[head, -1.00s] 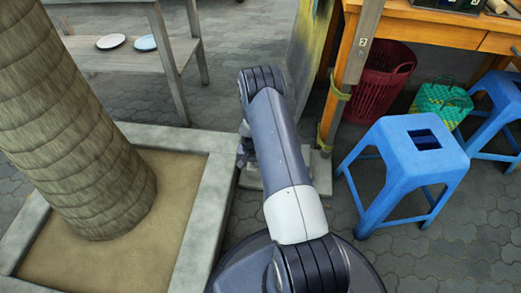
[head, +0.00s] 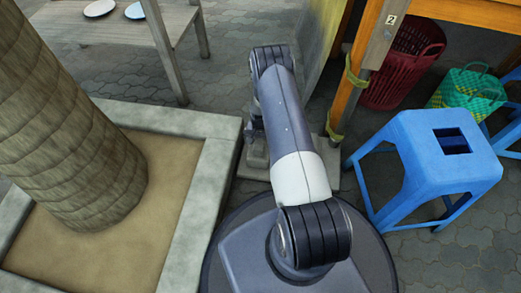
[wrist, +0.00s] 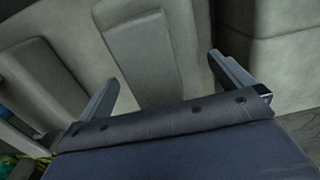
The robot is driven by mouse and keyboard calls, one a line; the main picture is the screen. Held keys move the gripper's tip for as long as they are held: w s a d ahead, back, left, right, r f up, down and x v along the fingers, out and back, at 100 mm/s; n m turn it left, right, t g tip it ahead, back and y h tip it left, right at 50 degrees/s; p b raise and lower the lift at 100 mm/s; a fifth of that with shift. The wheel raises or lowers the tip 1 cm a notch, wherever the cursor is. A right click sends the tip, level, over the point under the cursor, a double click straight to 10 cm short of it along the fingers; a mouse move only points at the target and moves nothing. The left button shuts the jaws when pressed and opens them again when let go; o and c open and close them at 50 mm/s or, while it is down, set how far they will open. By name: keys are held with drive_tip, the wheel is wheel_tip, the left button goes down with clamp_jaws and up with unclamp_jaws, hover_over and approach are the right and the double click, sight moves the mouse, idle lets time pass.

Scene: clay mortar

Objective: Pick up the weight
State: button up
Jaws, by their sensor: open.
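A grey block (head: 257,157), which looks like the weight, sits at the foot of the wooden post on a pale slab, partly hidden by my arm. In the wrist view a grey concrete piece (wrist: 150,45) with a raised, rounded rectangular part lies between and beyond my fingers; I take it to be the same weight. My gripper (wrist: 162,68) is open, its two fingers apart with nothing gripped. In the head view my gripper (head: 254,130) is mostly hidden behind my arm, just above the block. Contact cannot be told.
A stone planter edge (head: 205,185) with a tree trunk (head: 75,150) is close on the left. A blue stool (head: 440,165) stands on the right. A red basket (head: 405,65) and green basket (head: 467,90) sit under a wooden table (head: 465,12). A bench (head: 120,30) with plates is behind.

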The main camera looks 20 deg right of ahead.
drive_tip(key=shift+c, duration=0.3)
drive_tip(key=c, duration=1.8)
drive_tip(key=shift+w+r, duration=0.15)
